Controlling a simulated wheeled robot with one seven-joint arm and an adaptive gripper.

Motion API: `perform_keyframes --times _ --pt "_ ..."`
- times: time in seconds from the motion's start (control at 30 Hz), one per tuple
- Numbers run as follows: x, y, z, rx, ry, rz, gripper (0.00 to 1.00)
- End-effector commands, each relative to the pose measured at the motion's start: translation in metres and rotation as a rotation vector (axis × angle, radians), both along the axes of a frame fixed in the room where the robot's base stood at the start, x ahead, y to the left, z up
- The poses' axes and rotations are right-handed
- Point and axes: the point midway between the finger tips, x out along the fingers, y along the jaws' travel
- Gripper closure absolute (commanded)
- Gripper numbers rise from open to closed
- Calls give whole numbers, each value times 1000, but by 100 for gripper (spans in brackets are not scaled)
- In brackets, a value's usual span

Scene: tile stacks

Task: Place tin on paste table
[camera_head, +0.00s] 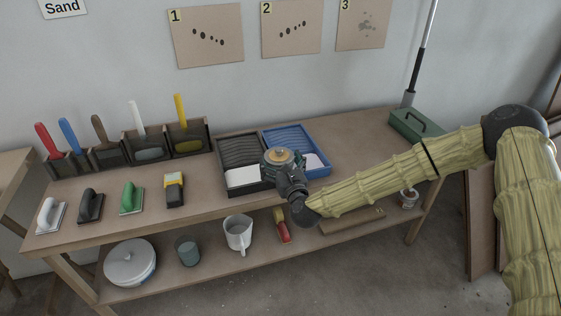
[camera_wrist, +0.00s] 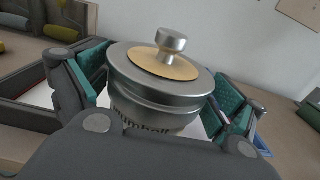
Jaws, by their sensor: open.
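A round metal tin (camera_head: 283,155) with a brass-coloured ring and a knob on its lid is at the end of my arm, in front of the trays. In the wrist view the tin (camera_wrist: 150,92) is upright between the teal-padded fingers of my gripper (camera_wrist: 160,80). My gripper (camera_head: 284,164) is open around it; whether either pad touches it is unclear. The tin's base is hidden, so I cannot tell what it rests on. A long wooden bench (camera_head: 362,150) lies below; a second wooden table (camera_head: 12,165) shows at the left edge. Neither is labelled as the paste table.
A black tray (camera_head: 222,150) and a blue tray (camera_head: 325,168) stand behind the tin. Several trowels and floats line the bench's left side, including a green float (camera_head: 131,200). A green toolbox (camera_head: 416,124) stands at the right. Bare bench lies between blue tray and toolbox.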

Motion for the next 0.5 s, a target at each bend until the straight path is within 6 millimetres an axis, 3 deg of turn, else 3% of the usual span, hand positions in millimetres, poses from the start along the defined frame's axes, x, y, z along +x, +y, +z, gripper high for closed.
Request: perform_keyframes --times 0.1,0.17,0.5 --pt "0 0 13 -1 -1 0 5" --pt "-11 -5 5 1 1 -1 5" --pt "-69 -23 5 1 3 0 5"
